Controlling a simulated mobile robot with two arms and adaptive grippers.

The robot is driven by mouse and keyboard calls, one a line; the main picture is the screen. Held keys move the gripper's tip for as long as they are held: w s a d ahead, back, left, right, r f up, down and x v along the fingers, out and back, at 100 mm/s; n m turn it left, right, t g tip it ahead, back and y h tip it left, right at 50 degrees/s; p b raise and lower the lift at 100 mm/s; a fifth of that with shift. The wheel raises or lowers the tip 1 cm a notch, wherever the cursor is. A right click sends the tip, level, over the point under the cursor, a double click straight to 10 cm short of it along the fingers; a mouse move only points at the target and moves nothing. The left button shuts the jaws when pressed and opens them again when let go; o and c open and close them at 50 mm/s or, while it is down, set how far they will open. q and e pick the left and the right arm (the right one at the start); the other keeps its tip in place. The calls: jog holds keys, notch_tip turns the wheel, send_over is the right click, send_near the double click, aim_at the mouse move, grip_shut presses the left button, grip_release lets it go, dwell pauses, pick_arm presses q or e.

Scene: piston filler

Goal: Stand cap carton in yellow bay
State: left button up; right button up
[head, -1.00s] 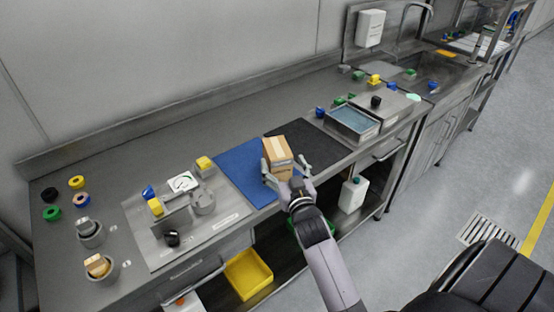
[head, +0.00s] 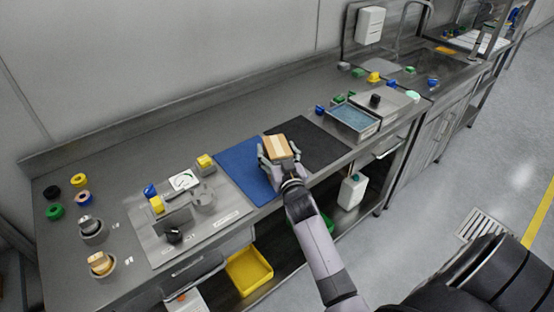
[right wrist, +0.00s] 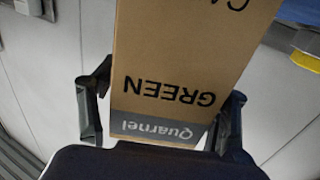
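The brown cap carton (head: 281,146) is at the blue and black mats, with a pale tape strip along its top. In the right wrist view the carton (right wrist: 180,60) fills the middle, showing "GREEN" and "Quarnel" upside down. My right gripper (head: 279,158) has a finger on each side of the carton and looks shut on it. The fingers also show in the right wrist view (right wrist: 163,105). Whether the carton touches the mat is unclear. A yellow open bin (head: 248,271) stands on the shelf below the counter; no other yellow bay is clear. My left gripper is out of view.
The blue mat (head: 240,167) and black mat (head: 318,150) lie side by side. To the left is a metal plate (head: 228,217) with a dial and knobs. A water-filled tray (head: 354,118) stands right. A green bin (head: 302,236) and white jug (head: 352,188) are below.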

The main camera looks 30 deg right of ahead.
jog(key=c, duration=1.2)
notch_tip(320, 180, up, 20)
jog(key=s+a+f+n+y, duration=0.2)
jog(key=s+a+f+y, duration=0.1)
jog(key=s+a+f, duration=0.45)
jog(key=s+a+f+n+y, duration=0.2)
jog(key=s+a+f+y, duration=0.15)
jog(key=s+a, duration=0.6)
jog(key=shift+t+h, duration=0.4)
jog(key=shift+h, duration=0.05)
jog(key=s+f, duration=0.1)
jog(key=s, duration=0.1)
jog(key=s+a+f, duration=0.1)
jog(key=s, duration=0.1)
jog(key=s+f, duration=0.1)
jog(key=s, duration=0.1)
jog(key=shift+s+a+f, duration=0.15)
jog(key=shift+s+a, duration=0.2)
jog(key=shift+s, duration=0.05)
